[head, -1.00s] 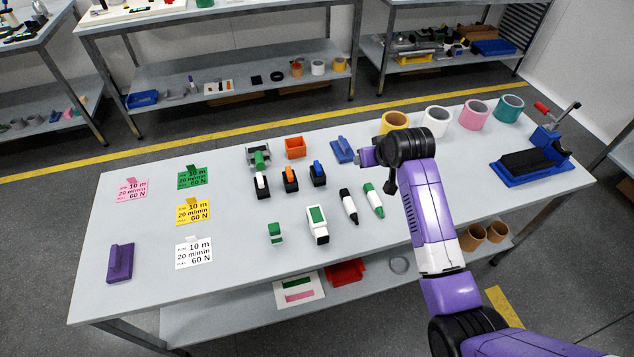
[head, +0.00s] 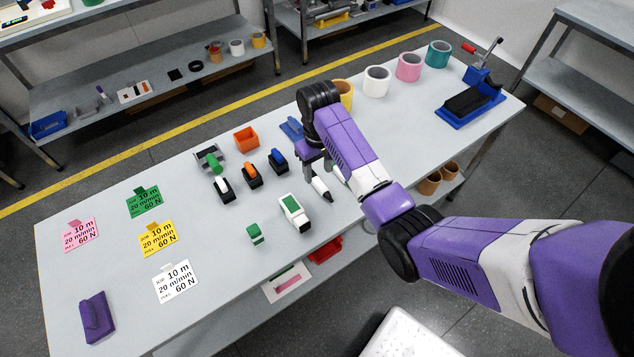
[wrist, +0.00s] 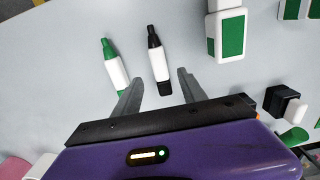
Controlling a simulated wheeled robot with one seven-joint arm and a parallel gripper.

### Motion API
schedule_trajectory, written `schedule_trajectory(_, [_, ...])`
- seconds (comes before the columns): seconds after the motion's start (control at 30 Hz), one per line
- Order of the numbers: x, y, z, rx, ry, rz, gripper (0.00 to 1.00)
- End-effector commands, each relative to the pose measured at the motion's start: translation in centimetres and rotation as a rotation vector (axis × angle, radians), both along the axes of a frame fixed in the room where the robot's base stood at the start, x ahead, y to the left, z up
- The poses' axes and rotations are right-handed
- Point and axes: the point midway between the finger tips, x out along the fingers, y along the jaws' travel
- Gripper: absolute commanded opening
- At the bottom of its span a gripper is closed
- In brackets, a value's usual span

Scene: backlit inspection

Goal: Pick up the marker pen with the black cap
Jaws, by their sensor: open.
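The marker pen with the black cap (wrist: 158,56) lies on the table, with its white body and black cap clear in the wrist view. My gripper (wrist: 160,78) is open. Its two fingers sit on either side of the pen's near end in that view, and the cap points away from them. A marker with a green cap (wrist: 115,70) lies to the left, close to the left finger. In the head view my gripper (head: 313,166) is over the table, and it partly hides the black-capped pen (head: 321,188). The green-capped marker is mostly hidden there.
Black-based stamps (head: 252,176), an orange bin (head: 246,139) and tape rolls (head: 376,82) are farther back.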

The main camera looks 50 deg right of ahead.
Motion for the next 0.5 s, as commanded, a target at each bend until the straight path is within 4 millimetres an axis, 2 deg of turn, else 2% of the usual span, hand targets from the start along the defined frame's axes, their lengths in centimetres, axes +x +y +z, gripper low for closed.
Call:
schedule_trajectory(0.23, [-0.1, 0.2, -3.4, 0.001, 0.003, 0.001, 0.49])
schedule_trajectory(0.5, [-0.1, 0.2, -4.1, 0.000, -0.001, 0.001, 0.49])
